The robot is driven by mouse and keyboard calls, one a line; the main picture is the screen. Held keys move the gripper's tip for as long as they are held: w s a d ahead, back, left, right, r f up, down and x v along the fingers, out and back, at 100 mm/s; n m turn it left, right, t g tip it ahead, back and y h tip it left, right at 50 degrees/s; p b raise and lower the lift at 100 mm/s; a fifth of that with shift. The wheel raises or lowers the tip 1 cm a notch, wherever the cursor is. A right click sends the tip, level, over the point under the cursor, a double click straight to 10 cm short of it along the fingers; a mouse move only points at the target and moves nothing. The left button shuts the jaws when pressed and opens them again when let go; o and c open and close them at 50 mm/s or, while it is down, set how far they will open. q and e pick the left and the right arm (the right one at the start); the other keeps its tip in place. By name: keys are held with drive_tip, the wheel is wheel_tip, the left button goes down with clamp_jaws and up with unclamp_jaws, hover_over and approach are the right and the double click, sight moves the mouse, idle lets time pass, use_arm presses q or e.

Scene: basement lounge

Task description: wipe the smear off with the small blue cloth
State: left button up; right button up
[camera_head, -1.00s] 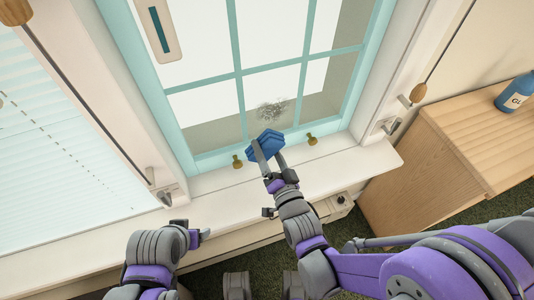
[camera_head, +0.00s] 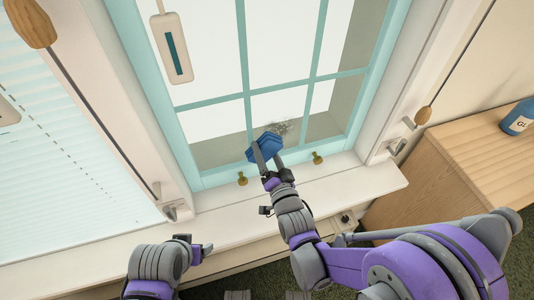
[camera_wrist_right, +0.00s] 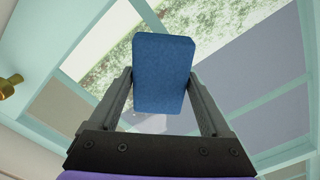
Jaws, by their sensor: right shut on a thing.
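The small blue cloth (camera_head: 263,148) is held between the fingers of my right gripper (camera_head: 267,160), in front of the lower part of the window. In the right wrist view the cloth (camera_wrist_right: 164,72) sits between both fingers of the gripper (camera_wrist_right: 162,92). The smear (camera_head: 283,127) is a grey, speckled patch on a lower pane, just above and right of the cloth. The cloth may cover its lower left edge; I cannot tell whether it touches the glass. My left gripper (camera_head: 203,252) is low at the left, apart from the window; its jaws are unclear.
Brass knobs (camera_head: 317,158) stand on the lower frame, near my right gripper. The white sill (camera_head: 365,185) is bare. A cord with a wooden pull (camera_head: 424,115) hangs before the right window trim.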

sight(279, 151)
drive_tip(key=shift+x, duration=0.95)
idle(0.4)
